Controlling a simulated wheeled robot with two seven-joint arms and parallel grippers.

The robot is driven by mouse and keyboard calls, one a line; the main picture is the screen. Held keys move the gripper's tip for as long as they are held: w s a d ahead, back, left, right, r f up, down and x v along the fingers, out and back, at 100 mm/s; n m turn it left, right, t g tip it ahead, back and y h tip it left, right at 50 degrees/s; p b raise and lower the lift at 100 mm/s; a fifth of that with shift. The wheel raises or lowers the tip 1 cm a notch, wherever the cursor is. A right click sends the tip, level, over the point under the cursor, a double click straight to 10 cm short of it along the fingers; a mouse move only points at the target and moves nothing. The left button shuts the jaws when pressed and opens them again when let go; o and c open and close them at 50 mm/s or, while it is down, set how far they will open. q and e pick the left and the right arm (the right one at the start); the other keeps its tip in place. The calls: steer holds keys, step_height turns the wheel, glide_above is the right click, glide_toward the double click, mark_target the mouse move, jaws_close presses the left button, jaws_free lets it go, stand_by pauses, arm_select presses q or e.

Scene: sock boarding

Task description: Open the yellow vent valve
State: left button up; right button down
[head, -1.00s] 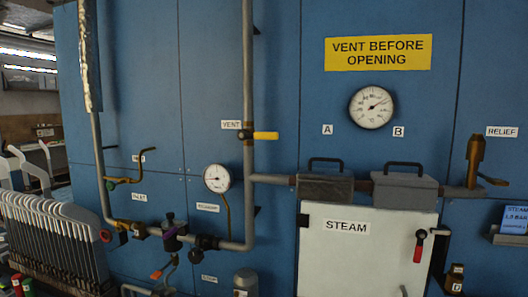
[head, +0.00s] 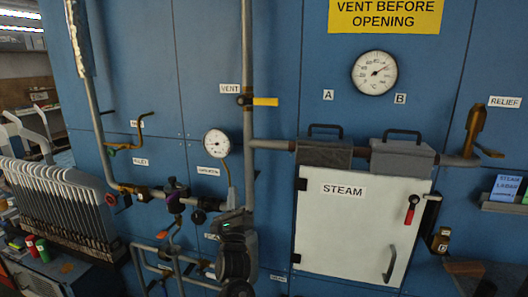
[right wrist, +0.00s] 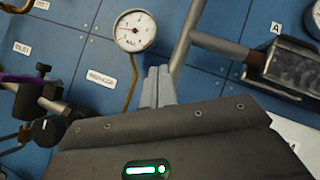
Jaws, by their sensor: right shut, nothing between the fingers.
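The yellow vent valve handle (head: 265,101) sticks out horizontally to the right from a vertical grey pipe, beside the VENT label (head: 230,89). It lies across the pipe. My right gripper (head: 233,205) is in front of the lower part of this pipe, well below the handle and apart from it. In the right wrist view, its two fingers (right wrist: 158,78) are together with nothing between them, near the round gauge (right wrist: 135,31) and the pipe. The yellow handle does not show in the right wrist view. My left gripper is not in view.
A round gauge (head: 217,143) stands left of the pipe. A horizontal pipe with grey clamps (head: 402,158) runs right above the white STEAM door (head: 357,220). Other valves and thin pipes crowd the lower left. The blue panel around the yellow handle is clear.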

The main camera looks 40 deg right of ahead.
steer(key=s+d+r+m+g+h, duration=0.1)
steer(key=s+r+m+g+h, duration=0.1)
steer(key=s+r+m+h, duration=0.1)
steer(key=s+d+r+m+g+h, duration=0.2)
steer(key=s+r+m+g+h, duration=0.1)
steer(key=r+m, duration=0.5)
steer(key=shift+s+d+m+h, duration=0.3)
steer(key=shift+s+h, duration=0.15)
steer(key=shift+h, duration=0.55)
steer(key=shift+r, duration=0.15)
steer(key=p, duration=0.9)
glide_toward(258, 101)
steer(key=w+d+r, duration=0.1)
steer(key=d+r, duration=0.2)
steer(key=d, duration=0.3)
steer(key=shift+w+a, duration=0.1)
steer(key=shift+w, duration=0.1)
steer(key=shift+w+n+t+y+b, duration=0.1)
steer(key=shift+n+t+y+b, duration=0.2)
steer(key=shift+n+t+y, duration=0.15)
